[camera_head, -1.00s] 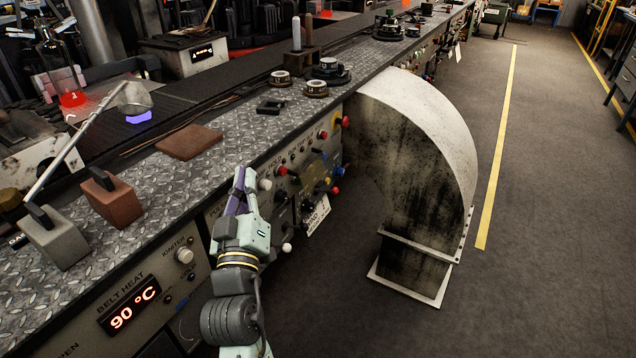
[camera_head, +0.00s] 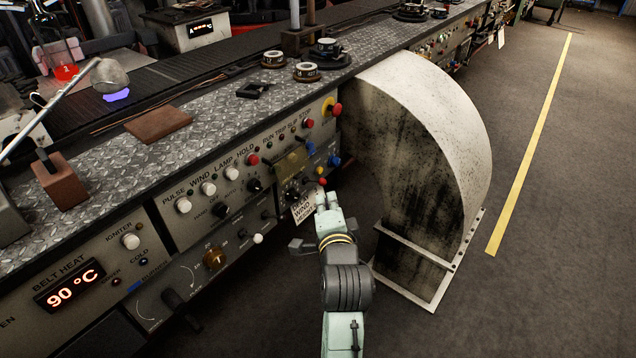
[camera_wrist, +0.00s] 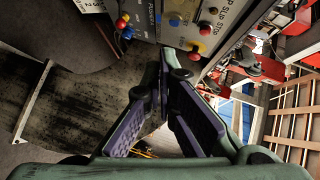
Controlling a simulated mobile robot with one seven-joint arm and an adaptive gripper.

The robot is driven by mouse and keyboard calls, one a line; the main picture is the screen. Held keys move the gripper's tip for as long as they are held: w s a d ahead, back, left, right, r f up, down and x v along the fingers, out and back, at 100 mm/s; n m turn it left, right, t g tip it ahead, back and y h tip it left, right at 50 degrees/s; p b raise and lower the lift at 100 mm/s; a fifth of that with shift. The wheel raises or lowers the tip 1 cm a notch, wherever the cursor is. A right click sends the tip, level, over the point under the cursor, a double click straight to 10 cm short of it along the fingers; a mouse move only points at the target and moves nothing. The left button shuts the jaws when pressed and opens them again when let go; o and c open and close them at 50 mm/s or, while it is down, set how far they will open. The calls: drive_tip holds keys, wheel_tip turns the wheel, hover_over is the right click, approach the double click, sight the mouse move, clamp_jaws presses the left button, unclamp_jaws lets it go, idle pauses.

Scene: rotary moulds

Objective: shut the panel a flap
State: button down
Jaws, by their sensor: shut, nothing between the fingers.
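The front panel (camera_head: 190,190) of the long bench carries rows of knobs and buttons. A small olive-yellow flap (camera_head: 293,160) sits on its right part, below the row of red buttons. It seems to stand out from the panel face, but its angle is hard to read. My gripper (camera_head: 322,192) is low in front of the panel, below and to the right of the flap, apart from it as far as I can tell. In the wrist view my gripper (camera_wrist: 165,85) has its purple-padded fingers converging, shut and empty, with panel buttons beyond. I cannot make out the flap there.
A big curved metal duct (camera_head: 420,150) stands close on the right of my gripper. A white tag (camera_head: 303,208) hangs from the panel beside the gripper. A red button (camera_head: 336,109) juts out at the panel's right end. Open floor (camera_head: 550,270) lies beyond the duct.

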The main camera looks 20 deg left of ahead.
sight(295, 165)
drive_tip(key=s+a+p+x, duration=0.1)
drive_tip(key=a+x, duration=0.1)
drive_tip(key=x, duration=0.9)
drive_tip(key=shift+w+a+f+p, duration=0.2)
drive_tip(key=shift+a+f+p, duration=0.1)
drive_tip(key=shift+a+f, duration=0.05)
drive_tip(key=a+f+m+b, duration=0.1)
drive_tip(key=b, duration=0.1)
drive_tip(key=a+f+t+y+b, duration=0.1)
drive_tip(key=b, duration=0.1)
drive_tip(key=shift+w+f+m+t, duration=0.15)
drive_tip(key=shift+w+m+t, duration=0.15)
drive_tip(key=shift+w+m, duration=0.1)
